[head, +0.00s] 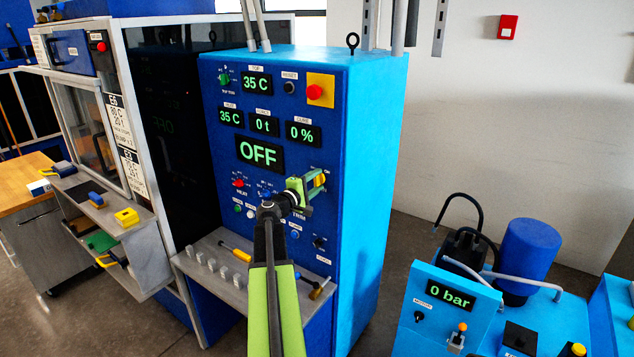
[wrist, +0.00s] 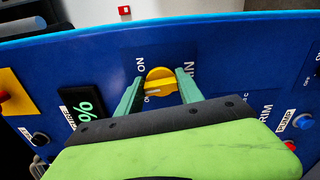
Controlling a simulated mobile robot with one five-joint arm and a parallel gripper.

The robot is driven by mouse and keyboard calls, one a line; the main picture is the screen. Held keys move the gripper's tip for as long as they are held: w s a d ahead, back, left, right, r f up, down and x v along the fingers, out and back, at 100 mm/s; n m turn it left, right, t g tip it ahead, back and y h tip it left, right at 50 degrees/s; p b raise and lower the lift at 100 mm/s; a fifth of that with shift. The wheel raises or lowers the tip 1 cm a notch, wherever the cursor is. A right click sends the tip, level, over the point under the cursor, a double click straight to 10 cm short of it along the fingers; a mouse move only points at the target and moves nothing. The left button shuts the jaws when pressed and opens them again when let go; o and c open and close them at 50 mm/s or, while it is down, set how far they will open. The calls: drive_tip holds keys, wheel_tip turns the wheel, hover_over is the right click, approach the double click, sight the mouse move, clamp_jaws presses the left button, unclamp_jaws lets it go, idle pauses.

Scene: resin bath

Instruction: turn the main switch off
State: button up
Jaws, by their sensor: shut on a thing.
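The main switch is a yellow rotary knob (wrist: 163,86) on the blue panel, with a pale line on its face. A label reading ON stands beside it, and other lettering around it is partly hidden. My gripper (wrist: 160,80) has its two green fingers shut on the knob, one on each side. In the head view my gripper (head: 308,188) reaches the right edge of the cabinet front, where a bit of the yellow knob (head: 320,179) shows. The large display (head: 259,153) above reads OFF in green.
A red button on a yellow plate (head: 320,90) sits above on the blue cabinet (head: 365,190). Smaller knobs and buttons surround my gripper. A grey shelf (head: 215,262) with small blocks and tools juts out below. A pump unit (head: 450,310) reading 0 bar stands at right.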

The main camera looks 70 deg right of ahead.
drive_tip(key=n, duration=0.3)
drive_tip(key=shift+n, duration=0.3)
drive_tip(key=shift+a+n, duration=0.1)
drive_tip(key=shift+n, duration=1.7)
drive_tip(key=o, duration=1.4)
drive_tip(key=shift+r, duration=0.1)
drive_tip(key=shift+w, duration=0.1)
drive_tip(key=v, duration=1.7)
drive_tip(key=shift+a, duration=0.15)
